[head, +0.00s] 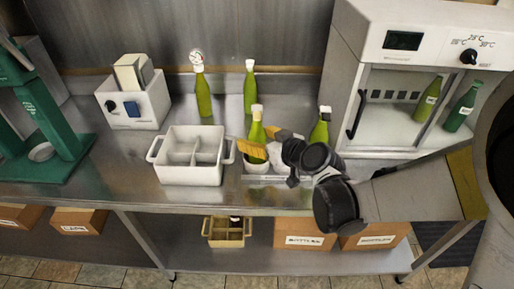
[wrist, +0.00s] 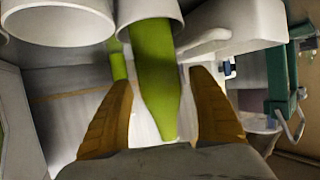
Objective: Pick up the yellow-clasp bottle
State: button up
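A green bottle (head: 256,132) with a pale, yellowish top stands in a white round holder (head: 257,167) on the counter; its clasp colour is too small to be sure of. My gripper (head: 263,144) reaches in from the right, with its orange fingers close to this bottle. In the wrist view a green bottle (wrist: 158,75) rises from a white holder (wrist: 148,10) between the two fingers of my gripper (wrist: 161,80). The fingers are spread, with a narrow gap on each side of the bottle. My gripper hides part of the bottle in the head view.
A gauge-topped bottle (head: 203,95) and a white-topped bottle (head: 249,92) stand behind. A white divided crate (head: 191,176) is at left; an incubator (head: 415,40) holding two bottles is at right.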

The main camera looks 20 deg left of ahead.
jog(key=c, duration=1.1)
jog(key=shift+c, duration=0.2)
jog(key=shift+r, duration=0.1)
